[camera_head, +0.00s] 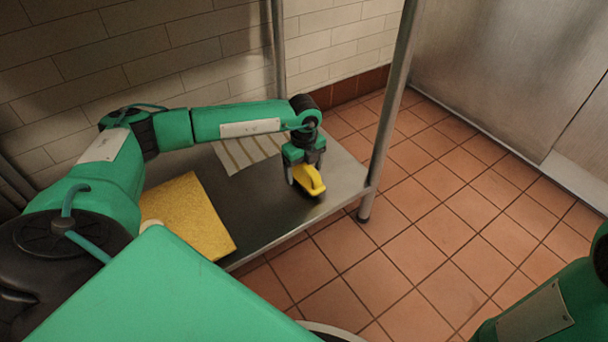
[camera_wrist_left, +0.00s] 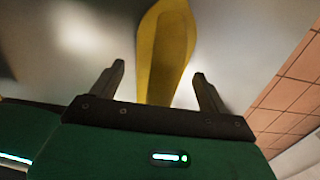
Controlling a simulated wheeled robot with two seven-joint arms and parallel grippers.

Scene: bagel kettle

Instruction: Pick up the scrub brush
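The yellow scrub brush (camera_head: 311,181) lies on the metal shelf near its right end, with a dark underside. My left gripper (camera_head: 304,172) is over the brush, pointing down at it. In the left wrist view the brush (camera_wrist_left: 166,40) runs between the two fingers of my left gripper (camera_wrist_left: 159,72). The fingers stand apart, with a gap on each side of the brush, so the gripper is open. Part of the brush is hidden behind the gripper. My right gripper is not in view; only part of my right arm shows at the lower right.
The metal shelf (camera_head: 262,215) has upright posts, one (camera_head: 391,110) just right of the brush. A yellow board or mat (camera_head: 190,215) and a pale striped sheet (camera_head: 245,152) lie on the shelf. A tiled wall stands behind. The tiled floor (camera_head: 430,225) to the right is clear.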

